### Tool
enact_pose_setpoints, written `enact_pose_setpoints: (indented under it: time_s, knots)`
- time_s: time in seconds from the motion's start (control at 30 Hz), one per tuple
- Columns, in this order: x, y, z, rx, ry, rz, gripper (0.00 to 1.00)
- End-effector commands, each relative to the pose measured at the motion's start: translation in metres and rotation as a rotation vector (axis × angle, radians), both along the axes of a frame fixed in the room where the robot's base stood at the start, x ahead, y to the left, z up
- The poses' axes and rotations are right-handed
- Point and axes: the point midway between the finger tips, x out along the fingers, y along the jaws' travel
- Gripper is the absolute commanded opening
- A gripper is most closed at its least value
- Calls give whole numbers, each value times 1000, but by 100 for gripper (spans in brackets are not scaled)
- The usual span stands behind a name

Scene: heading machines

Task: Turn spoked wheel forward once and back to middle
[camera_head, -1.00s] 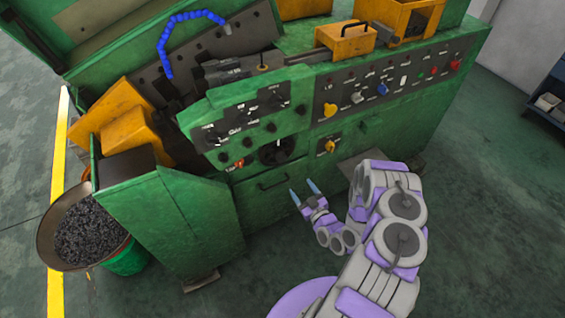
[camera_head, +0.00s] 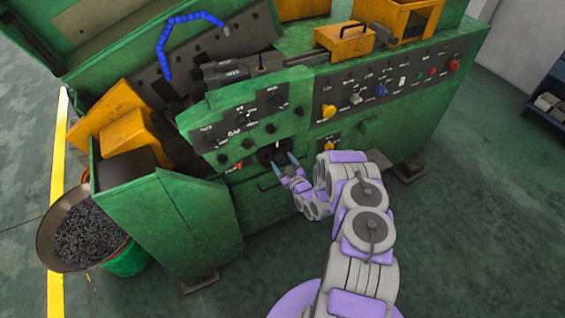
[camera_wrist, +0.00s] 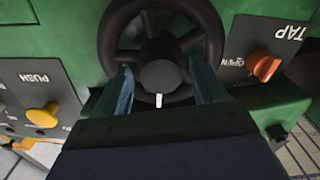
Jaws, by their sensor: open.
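The black spoked wheel (camera_wrist: 160,62) is on the front of the green machine. In the wrist view it faces me, with a round hub and a small white mark at the hub's edge. In the head view the wheel (camera_head: 268,154) shows small and dark, partly hidden by my gripper. My gripper (camera_head: 284,164) is open, its two blue fingers at the wheel. In the wrist view the fingers of my gripper (camera_wrist: 162,92) stand either side of the hub, over the lower part of the rim. I cannot tell whether they touch the wheel.
An orange knob (camera_wrist: 264,66) sits right of the wheel in the wrist view, and a yellow push button (camera_wrist: 43,116) left. The panel (camera_head: 390,82) carries several knobs. A bin of dark chips (camera_head: 88,232) stands at the left. Floor is open in front.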

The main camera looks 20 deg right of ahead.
Motion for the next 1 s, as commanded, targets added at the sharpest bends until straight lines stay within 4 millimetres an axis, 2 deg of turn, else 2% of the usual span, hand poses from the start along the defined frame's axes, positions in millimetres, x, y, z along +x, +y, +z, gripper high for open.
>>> enact_pose_setpoints:
  time_s: [0.37, 1.0]
  knots:
    - [4, 1, 0, 1, 1, 0, 70]
    - [4, 1, 0, 1, 0, -1, 9]
